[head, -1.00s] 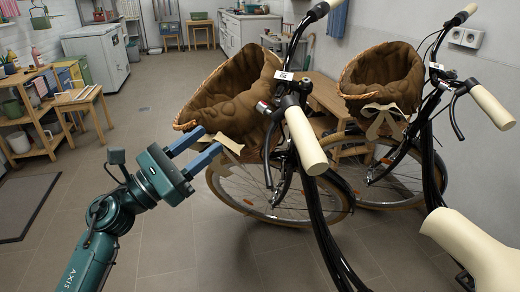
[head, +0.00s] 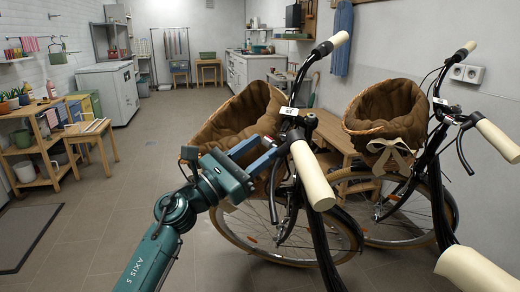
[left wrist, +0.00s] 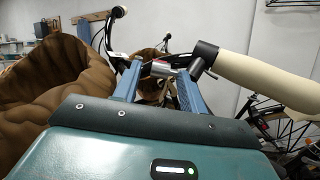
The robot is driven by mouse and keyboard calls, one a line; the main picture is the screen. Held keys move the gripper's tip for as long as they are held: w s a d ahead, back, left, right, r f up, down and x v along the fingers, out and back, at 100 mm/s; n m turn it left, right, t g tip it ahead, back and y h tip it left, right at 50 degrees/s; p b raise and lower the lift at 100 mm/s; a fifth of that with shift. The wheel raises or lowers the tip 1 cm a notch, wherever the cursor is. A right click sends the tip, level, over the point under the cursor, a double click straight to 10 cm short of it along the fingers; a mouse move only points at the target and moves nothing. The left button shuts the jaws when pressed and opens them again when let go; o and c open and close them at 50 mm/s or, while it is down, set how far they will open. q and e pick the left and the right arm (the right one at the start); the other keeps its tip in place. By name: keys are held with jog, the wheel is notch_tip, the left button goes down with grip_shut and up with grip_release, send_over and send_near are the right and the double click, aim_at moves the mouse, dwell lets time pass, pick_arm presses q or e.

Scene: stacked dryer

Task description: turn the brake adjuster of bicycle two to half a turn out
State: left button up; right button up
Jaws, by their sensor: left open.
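The near bicycle (head: 320,240) has a cream grip (head: 312,177), a small label on its stem (head: 289,111) and a brown-lined basket. I cannot read for certain which number the label bears. My left gripper (head: 270,148) is open beside this handlebar, just inward of the cream grip. In the left wrist view, a small silver cylinder, seemingly the brake adjuster (left wrist: 166,69), shows at the brake lever mount, between the blue fingertips of my left gripper (left wrist: 160,75). I cannot tell whether they touch it. In the head view the gripper hides that spot. My right gripper is not in view.
A second bicycle (head: 437,190) with a similar basket (head: 385,105) stands to the right by the wall. The near basket (head: 235,118) is close beside my left gripper. A wooden shelf (head: 40,145) stands at far left. The floor on the left is open.

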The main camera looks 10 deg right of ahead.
pick_arm(q)
jog(key=shift+w+d+r, duration=0.1)
jog(key=shift+w+d, duration=0.05)
jog(key=shift+d, duration=0.2)
jog(key=shift+c, duration=0.3)
grip_shut()
jog(key=shift+r+p, duration=0.2)
jog(key=shift+p, duration=0.2)
jog(key=r+y+p, duration=0.1)
jog(key=p, duration=0.5)
jog(key=shift+a+y, duration=0.1)
jog(key=shift+y, duration=0.2)
jog(key=shift+p, duration=0.75)
jog(key=shift+n+y+p, duration=0.3)
jog(key=shift+y+p, duration=0.1)
jog(key=shift+p, duration=0.2)
jog(key=shift+f+p, duration=0.2)
jog(key=shift+p, duration=0.55)
jog(key=shift+f+y, duration=0.2)
jog(key=shift+y, duration=0.1)
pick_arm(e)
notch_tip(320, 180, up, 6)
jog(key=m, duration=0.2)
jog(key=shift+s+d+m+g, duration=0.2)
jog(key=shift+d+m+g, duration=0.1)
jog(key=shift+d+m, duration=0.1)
